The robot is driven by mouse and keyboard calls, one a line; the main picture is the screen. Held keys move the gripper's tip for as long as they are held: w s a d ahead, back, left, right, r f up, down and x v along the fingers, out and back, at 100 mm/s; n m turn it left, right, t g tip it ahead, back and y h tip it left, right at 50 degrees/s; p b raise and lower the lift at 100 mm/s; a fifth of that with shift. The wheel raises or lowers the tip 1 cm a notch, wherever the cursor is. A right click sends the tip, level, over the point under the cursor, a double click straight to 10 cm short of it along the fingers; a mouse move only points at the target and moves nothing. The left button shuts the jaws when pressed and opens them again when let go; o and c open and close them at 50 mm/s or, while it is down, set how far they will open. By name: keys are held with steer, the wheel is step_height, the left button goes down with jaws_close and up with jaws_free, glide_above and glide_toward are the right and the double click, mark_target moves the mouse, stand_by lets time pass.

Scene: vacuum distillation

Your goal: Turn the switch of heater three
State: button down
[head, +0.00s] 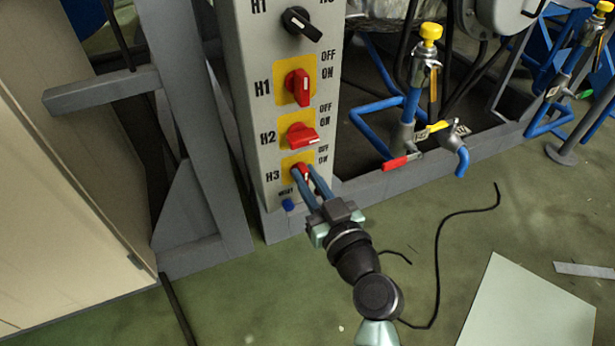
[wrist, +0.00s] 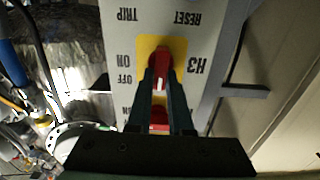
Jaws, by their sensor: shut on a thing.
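The H3 switch (head: 303,168) is a red knob on a yellow plate, the lowest of the red switches on the pale panel (head: 262,90). In the wrist view, which is upside down, the H3 switch (wrist: 162,68) stands lengthwise up the picture, with ON and OFF lettered beside it. My gripper (head: 306,172) reaches it from below right in the head view. In the wrist view, my gripper (wrist: 162,85) has one finger on each side of the knob and is shut on it. The fingers partly hide the knob in the head view.
Above are the H2 switch (head: 301,135), handle crosswise, the H1 switch (head: 299,87), handle upright, and a black switch (head: 300,20). A small blue button (head: 288,205) sits below H3. Grey frame beams flank the panel; blue pipes with valves (head: 402,162) stand right.

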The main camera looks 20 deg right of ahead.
steer(key=m, duration=0.4)
steer(key=shift+d, duration=0.2)
steer(key=shift+d+f+m+p, duration=0.2)
steer(key=shift+m+p, duration=0.5)
steer(key=shift+m, duration=1.55)
steer(key=shift+d+f+m+p, duration=0.2)
steer(key=shift+m+p, duration=0.5)
steer(key=shift+m, duration=1.6)
steer(key=shift+f+m+p, duration=0.25)
steer(key=shift+m+p, duration=0.45)
steer(key=shift+m, duration=1.55)
steer(key=c, duration=0.8)
jaws_free()
